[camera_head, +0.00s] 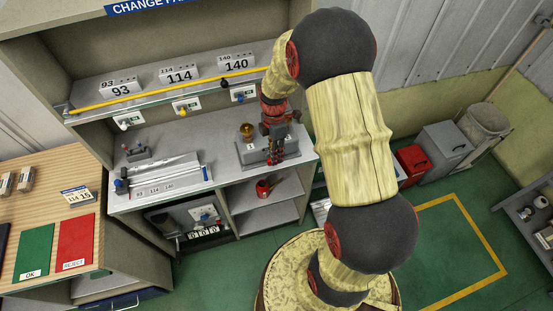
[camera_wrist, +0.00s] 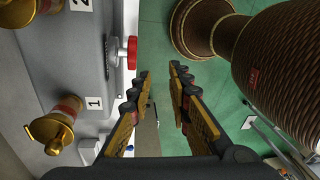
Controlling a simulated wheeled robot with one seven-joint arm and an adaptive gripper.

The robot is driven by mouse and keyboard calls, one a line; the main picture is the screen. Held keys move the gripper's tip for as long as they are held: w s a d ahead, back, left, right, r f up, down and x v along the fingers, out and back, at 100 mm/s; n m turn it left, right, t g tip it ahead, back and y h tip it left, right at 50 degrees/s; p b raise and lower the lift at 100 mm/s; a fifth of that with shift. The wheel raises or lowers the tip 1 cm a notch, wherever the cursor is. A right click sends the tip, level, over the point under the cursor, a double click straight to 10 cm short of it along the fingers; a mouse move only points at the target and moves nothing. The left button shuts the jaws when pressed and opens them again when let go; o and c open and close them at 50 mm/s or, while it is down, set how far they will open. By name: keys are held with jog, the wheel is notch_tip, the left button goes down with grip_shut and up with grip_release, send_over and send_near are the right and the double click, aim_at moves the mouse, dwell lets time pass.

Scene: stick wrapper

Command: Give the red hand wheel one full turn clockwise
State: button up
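The red hand wheel (camera_wrist: 132,52) shows in the wrist view, left of centre. It sits on a short shaft with a grey knurled or toothed part, at the side of a grey block (camera_wrist: 75,60). My gripper (camera_wrist: 160,73) is open with nothing between its fingers. In the picture, the wheel lies just left of and above the left fingertip, outside the gap. I cannot tell the distance in depth. In the head view my gripper (camera_head: 275,157) points down over the front of the grey block, and the wheel cannot be made out there.
Brass fittings (camera_wrist: 52,128) stand on the block by plates numbered 1 and 2. A red can (camera_head: 263,188) stands on the shelf below the bench. A shelf (camera_head: 160,92) with number plates and a yellow bar is behind. Green floor (camera_head: 455,235) lies open at right.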

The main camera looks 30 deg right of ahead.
jog(key=w, duration=0.1)
jog(key=w+d+m+t, duration=0.1)
jog(key=d, duration=0.1)
jog(key=shift+w+f+h, duration=0.25)
jog(key=shift+w+h, duration=0.15)
jog(key=shift+w+f+m, duration=0.1)
jog(key=shift+w+m, duration=0.1)
jog(key=shift+m, duration=0.2)
notch_tip(320, 180, down, 8)
jog(key=shift+r, duration=0.2)
jog(key=c, duration=0.3)
grip_shut()
